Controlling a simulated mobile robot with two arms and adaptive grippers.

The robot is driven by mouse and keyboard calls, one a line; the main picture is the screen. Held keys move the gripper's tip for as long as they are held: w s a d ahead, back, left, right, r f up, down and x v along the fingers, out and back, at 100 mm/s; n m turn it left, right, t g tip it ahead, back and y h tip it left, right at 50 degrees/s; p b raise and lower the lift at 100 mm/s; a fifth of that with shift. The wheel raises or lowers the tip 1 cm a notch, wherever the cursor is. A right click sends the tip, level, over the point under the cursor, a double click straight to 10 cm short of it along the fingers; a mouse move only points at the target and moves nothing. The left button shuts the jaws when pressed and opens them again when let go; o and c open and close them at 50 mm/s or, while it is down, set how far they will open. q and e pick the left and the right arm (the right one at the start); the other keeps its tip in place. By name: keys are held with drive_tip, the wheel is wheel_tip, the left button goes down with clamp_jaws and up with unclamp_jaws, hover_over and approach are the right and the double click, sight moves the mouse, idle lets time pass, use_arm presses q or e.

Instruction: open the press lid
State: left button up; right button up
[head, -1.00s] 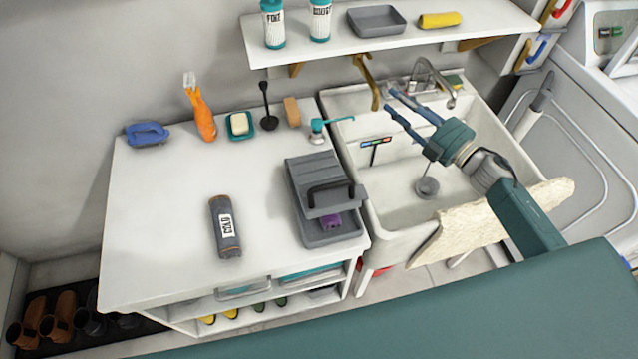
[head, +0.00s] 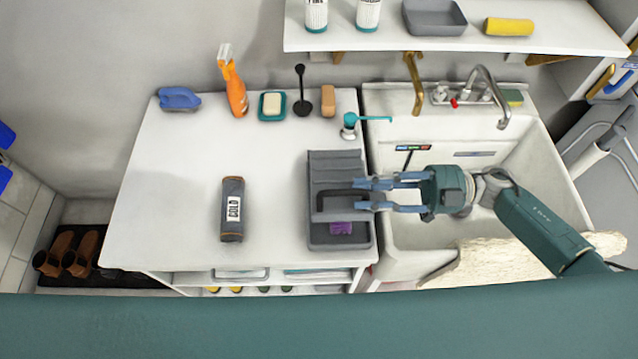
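The press (head: 317,230) is a dark grey box on the white worktop, at its right end beside the sink. Its lid (head: 335,167) has a black bar handle (head: 335,192) and covers the rear part. A purple item (head: 341,228) shows inside the uncovered front part. My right gripper (head: 356,195) reaches in from the right, its fingers apart at the right end of the handle. I cannot tell whether they touch it. My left gripper is not identifiable in view.
A soap pump (head: 349,126), sponge, soap dish, plunger, orange spray bottle and blue brush line the back. The sink (head: 400,228) is on the right, a shelf (head: 570,36) above. Blue parts at the left edge are unclear.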

sight(328, 193)
drive_tip(key=a, duration=0.2)
drive_tip(key=a+r+p, duration=0.1)
drive_tip(key=shift+s+a, duration=0.15)
drive_tip(key=shift+s, duration=0.2)
drive_tip(key=a, duration=0.2)
drive_tip(key=a+p, duration=0.1)
drive_tip(key=a, duration=0.1)
drive_tip(key=a+p, duration=0.1)
drive_tip(key=shift+w+a+f, duration=0.2)
drive_tip(key=shift+a+f, duration=0.05)
drive_tip(key=shift+a, duration=0.7)
use_arm(q)
drive_tip(key=r, duration=0.2)
drive_tip(key=s+r, duration=0.1)
drive_tip(key=shift+s+a+r, duration=0.1)
drive_tip(key=shift+a+r, duration=0.15)
drive_tip(key=shift+a, duration=0.1)
use_arm(e)
drive_tip(key=shift+a+f, duration=0.1)
use_arm(q)
drive_tip(key=shift+w+d, duration=0.1)
drive_tip(key=shift+w, duration=0.1)
use_arm(e)
clamp_jaws()
